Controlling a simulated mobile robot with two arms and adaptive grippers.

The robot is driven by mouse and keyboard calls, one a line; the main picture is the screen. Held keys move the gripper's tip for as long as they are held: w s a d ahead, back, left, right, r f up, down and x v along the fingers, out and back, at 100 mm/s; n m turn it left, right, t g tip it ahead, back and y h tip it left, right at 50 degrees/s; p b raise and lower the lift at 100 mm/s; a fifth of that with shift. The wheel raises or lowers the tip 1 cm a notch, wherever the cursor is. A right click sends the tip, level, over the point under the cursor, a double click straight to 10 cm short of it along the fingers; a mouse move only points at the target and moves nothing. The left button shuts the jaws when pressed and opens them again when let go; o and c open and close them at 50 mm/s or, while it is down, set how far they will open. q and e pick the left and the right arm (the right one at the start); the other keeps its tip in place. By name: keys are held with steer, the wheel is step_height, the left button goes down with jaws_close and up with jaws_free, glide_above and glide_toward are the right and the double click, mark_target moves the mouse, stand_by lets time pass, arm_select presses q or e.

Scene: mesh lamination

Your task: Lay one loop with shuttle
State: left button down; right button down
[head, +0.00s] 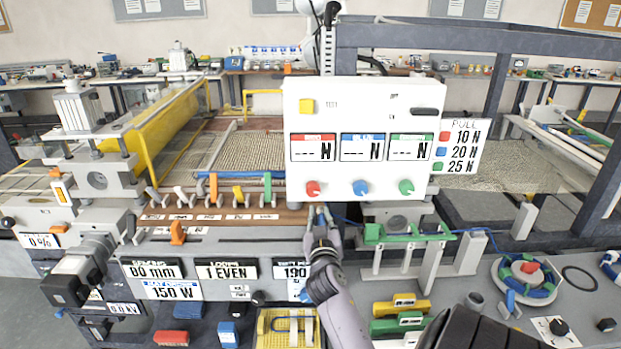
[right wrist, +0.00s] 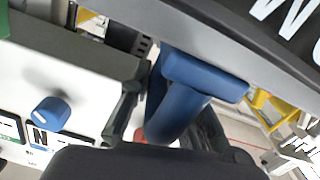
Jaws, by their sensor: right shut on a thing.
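My right gripper (head: 321,232) reaches up from below to the bottom edge of the white force panel, at the front of the mesh machine. It also shows in the right wrist view (right wrist: 170,130), shut on a blue rounded piece (right wrist: 185,100), probably the shuttle. In the head view the piece is mostly hidden by the fingers and panel. A blue cord (head: 470,231) runs at the right toward a blue spool (head: 525,281).
The white force panel (head: 350,95) hangs just above my right gripper, its blue knob (right wrist: 48,112) close by in the right wrist view. A green rack (head: 410,234) stands right of the gripper. A yellow tray (head: 262,335) lies below. A grey frame post (head: 600,165) rises at right.

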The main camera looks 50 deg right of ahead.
arm_select(q)
steer(key=shift+s, duration=0.1)
arm_select(e)
steer(key=shift+s+d+r, duration=0.15)
steer(key=shift+d, duration=0.05)
steer(key=c, duration=1.9)
jaws_free()
steer(key=o, duration=0.3)
steer(key=shift+s+d, duration=0.15)
steer(key=shift+s, duration=0.05)
arm_select(q)
steer(key=shift+s, duration=0.15)
arm_select(e)
steer(key=shift+o, duration=0.2)
steer(key=v, duration=0.7)
steer(key=shift+a, duration=0.35)
